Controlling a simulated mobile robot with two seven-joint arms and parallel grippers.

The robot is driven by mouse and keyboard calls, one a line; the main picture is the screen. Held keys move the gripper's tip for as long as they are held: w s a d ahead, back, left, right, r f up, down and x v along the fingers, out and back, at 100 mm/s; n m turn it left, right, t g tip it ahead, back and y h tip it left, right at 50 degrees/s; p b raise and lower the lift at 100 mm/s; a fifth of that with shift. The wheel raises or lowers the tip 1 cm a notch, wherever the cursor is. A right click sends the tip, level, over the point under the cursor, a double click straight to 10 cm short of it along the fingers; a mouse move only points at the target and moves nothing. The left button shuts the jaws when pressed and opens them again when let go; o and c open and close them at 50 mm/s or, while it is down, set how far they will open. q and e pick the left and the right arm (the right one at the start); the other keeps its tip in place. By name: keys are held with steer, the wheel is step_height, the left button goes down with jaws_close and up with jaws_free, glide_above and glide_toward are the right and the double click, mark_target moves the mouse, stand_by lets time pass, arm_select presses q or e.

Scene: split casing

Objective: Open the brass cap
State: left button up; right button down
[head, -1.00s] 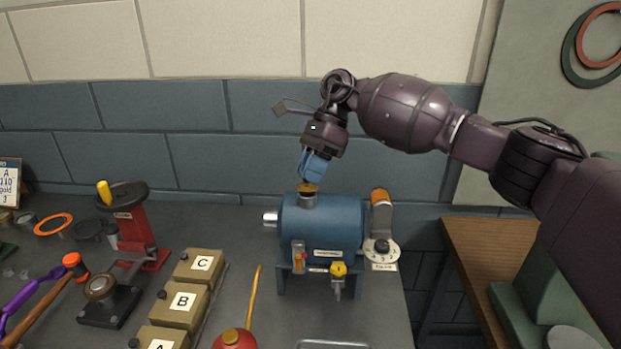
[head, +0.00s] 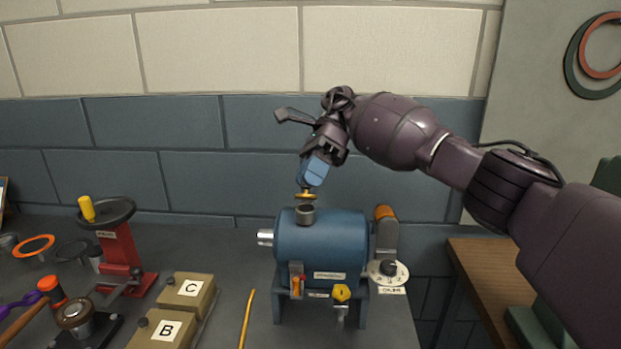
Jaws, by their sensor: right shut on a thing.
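A blue cylindrical casing (head: 325,247) stands on legs on the bench, with a short grey filler neck (head: 305,215) on top. The brass cap (head: 306,195) is above the neck, with a small gap between them. My right gripper (head: 307,188) points down over the neck with its blue fingers shut on the cap. The exact finger contact is small and hard to see. My left gripper is not in view.
A dial (head: 388,271) and an orange-ended part (head: 384,213) sit at the casing's right. A yellow valve knob (head: 341,292) is on its front. Boxes B (head: 165,328) and C (head: 192,288) and a red press (head: 118,245) stand to the left. A wooden table (head: 480,265) is at the right.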

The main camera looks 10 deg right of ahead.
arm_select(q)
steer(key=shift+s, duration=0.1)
arm_select(e)
steer(key=c, duration=1.1)
jaws_free()
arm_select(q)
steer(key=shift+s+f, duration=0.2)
arm_select(e)
steer(key=shift+o, duration=0.5)
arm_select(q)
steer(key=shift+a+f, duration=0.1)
